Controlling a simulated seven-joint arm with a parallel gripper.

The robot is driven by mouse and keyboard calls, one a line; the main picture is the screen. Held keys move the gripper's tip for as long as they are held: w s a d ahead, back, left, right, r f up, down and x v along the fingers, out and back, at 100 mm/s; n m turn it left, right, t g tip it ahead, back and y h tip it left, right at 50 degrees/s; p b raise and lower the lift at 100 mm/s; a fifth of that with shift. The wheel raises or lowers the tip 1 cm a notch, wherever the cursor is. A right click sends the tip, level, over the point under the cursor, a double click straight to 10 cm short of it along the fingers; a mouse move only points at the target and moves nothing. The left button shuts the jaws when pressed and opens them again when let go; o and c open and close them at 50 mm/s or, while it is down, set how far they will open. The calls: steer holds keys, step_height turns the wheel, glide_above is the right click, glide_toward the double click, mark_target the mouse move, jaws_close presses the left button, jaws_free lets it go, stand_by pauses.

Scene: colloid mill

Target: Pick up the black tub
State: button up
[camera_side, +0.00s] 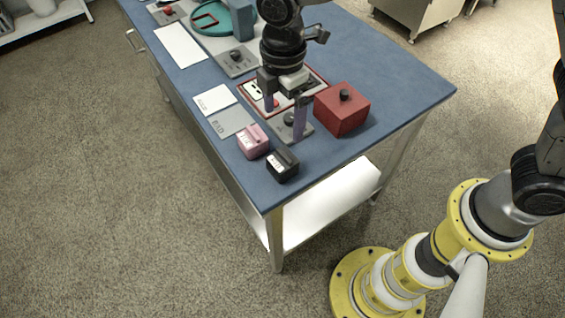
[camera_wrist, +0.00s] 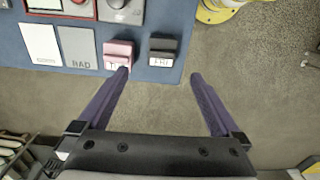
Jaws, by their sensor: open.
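The black tub (camera_side: 282,165) stands upright near the front corner of the blue table. In the wrist view the black tub (camera_wrist: 164,50) has a pale label and lies just beyond the fingertips, between their lines. My gripper (camera_side: 283,125) is open, with two purple fingers pointing down over the table and nothing between them. In the side view it is behind the black tub, apart from it. In the wrist view my gripper (camera_wrist: 160,73) has its left fingertip overlapping the pink tub (camera_wrist: 118,52).
The pink tub (camera_side: 252,141) stands close beside the black tub. A red box with a black knob (camera_side: 342,108) stands to the right. A grey plate (camera_side: 230,121) and a white plate (camera_side: 214,99) lie left. The table's front edge is close to the black tub.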

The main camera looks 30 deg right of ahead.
mark_target(282, 155)
steer(key=f, duration=1.3)
steer(key=shift+s+a+f, duration=0.2)
steer(key=shift+s+f, duration=0.1)
steer(key=shift+f, duration=0.1)
steer(key=c, duration=1.4)
